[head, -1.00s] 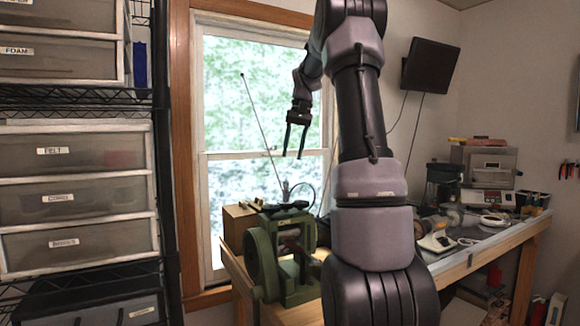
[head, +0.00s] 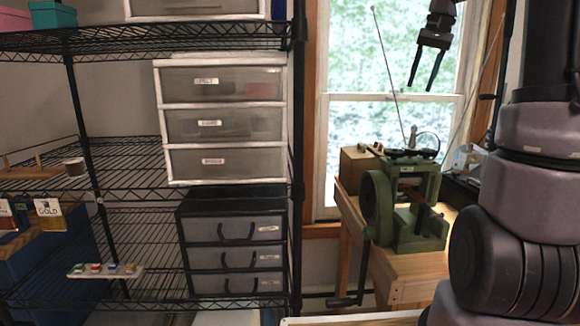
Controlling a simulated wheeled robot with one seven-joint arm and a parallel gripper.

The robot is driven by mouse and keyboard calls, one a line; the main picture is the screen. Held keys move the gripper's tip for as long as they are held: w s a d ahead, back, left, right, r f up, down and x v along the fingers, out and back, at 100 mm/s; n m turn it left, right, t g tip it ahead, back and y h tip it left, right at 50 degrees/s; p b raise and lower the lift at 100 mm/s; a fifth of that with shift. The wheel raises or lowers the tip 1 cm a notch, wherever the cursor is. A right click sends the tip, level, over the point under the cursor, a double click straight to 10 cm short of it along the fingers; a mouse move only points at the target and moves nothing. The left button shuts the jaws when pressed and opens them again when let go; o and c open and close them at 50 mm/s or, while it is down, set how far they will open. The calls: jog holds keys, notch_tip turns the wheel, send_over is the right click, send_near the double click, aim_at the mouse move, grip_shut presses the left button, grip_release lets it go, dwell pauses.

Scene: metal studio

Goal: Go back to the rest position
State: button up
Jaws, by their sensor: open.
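My gripper (head: 426,68) hangs high in front of the window in the head view, at the upper right. Its two dark fingers point down and stand apart with nothing between them. The upper part of the wrist is cut off by the top edge. A large part of my arm fills the right edge of the picture.
A green rolling machine (head: 420,208) with a crank stands on a wooden bench (head: 400,268) below my gripper, beside a cardboard box (head: 357,170). A black wire shelf (head: 130,215) with white drawers (head: 212,125) and black drawers (head: 232,244) takes up the left.

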jog(key=s+a+f+t, duration=0.1)
jog(key=s+a+f, duration=0.1)
jog(key=s+a, duration=0.2)
jog(key=s+a+f+t, duration=0.2)
jog(key=s+a, duration=0.3)
jog(key=s, duration=0.6)
jog(key=s+a+f+n+t, duration=0.1)
jog(key=s+a+f+t, duration=0.1)
jog(key=s+a, duration=0.2)
jog(key=s, duration=0.3)
jog(key=shift+s+a+f, duration=0.25)
jog(key=shift+s+a, duration=0.05)
jog(key=shift+s, duration=0.1)
